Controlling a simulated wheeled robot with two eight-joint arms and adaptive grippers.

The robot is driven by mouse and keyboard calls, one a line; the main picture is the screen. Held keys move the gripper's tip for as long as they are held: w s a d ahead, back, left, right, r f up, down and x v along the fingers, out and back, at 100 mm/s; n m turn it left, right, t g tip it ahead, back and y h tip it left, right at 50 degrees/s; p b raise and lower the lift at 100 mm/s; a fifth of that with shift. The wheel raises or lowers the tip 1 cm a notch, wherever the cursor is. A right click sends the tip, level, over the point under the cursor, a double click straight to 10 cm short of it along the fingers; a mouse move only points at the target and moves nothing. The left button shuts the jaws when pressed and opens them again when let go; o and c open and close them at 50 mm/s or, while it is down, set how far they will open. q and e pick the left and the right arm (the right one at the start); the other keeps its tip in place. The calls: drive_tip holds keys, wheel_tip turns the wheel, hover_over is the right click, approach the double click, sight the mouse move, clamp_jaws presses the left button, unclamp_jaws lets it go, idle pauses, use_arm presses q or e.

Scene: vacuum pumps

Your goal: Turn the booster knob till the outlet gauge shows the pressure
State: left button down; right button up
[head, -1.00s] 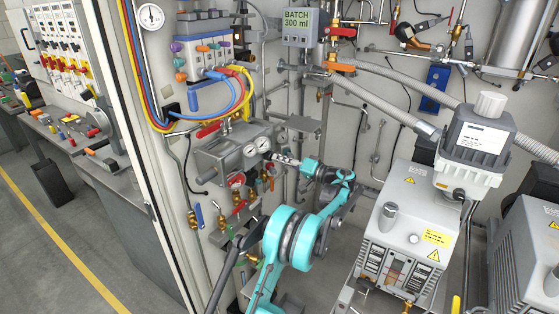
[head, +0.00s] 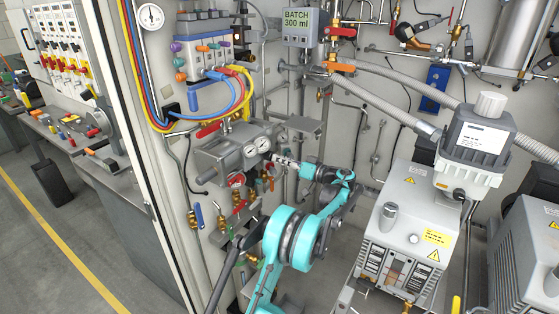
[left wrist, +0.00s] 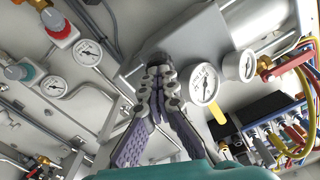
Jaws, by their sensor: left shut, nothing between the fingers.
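The booster, a grey metal box (head: 222,150) on the panel, carries two round white gauges on its front, a left one (head: 250,150) and a right one (head: 263,143). In the left wrist view the gauges show as a nearer one (left wrist: 205,83) and a farther one (left wrist: 247,65); their values are too small to read surely. My left gripper (head: 277,159) is just right of the gauges. My right gripper is out of view.
Below the booster are valves with red and blue handles (head: 198,216) and small gauges. Coloured hoses (head: 240,88) hang above it. A grey pump (head: 405,225) stands to the right. A small grey shelf (head: 304,124) juts out above my gripper.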

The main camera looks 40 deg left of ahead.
use_arm(q)
drive_tip(key=n, duration=0.4)
drive_tip(key=c, duration=1.8)
unclamp_jaws()
drive_tip(key=shift+c, duration=0.2)
drive_tip(key=shift+d, duration=0.1)
drive_tip(key=shift+w+d, duration=0.1)
drive_tip(key=shift+d, duration=0.85)
drive_tip(key=shift+d, duration=0.1)
